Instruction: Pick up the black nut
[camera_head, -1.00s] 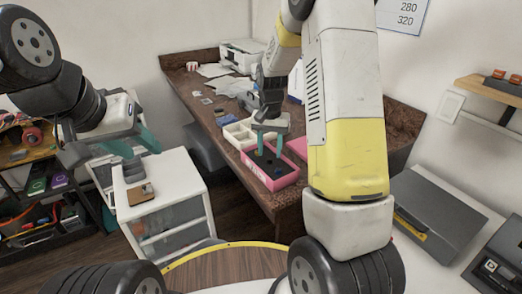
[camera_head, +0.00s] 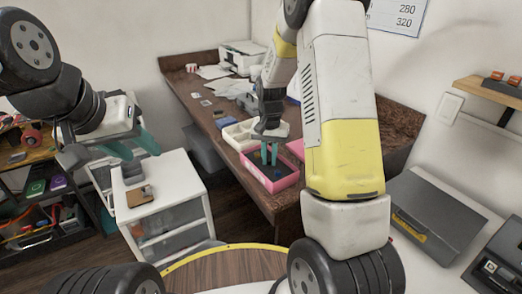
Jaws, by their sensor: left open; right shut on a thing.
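My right gripper (camera_head: 269,154) points down over the pink box (camera_head: 287,183) on the brown table, with its teal fingertips close together at the box's opening. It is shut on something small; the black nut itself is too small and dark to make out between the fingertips. The box has a dark inside, and a small blue spot (camera_head: 278,174) shows in it. My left gripper (camera_head: 137,150) is open and empty, above the white drawer cabinet at the left.
A cream divided tray (camera_head: 236,135) stands behind the pink box on the brown table (camera_head: 192,92). The white cabinet (camera_head: 187,174) holds a small dark-and-tan item (camera_head: 139,196). A grey case (camera_head: 438,217) lies on the right. Shelves stand at the far left.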

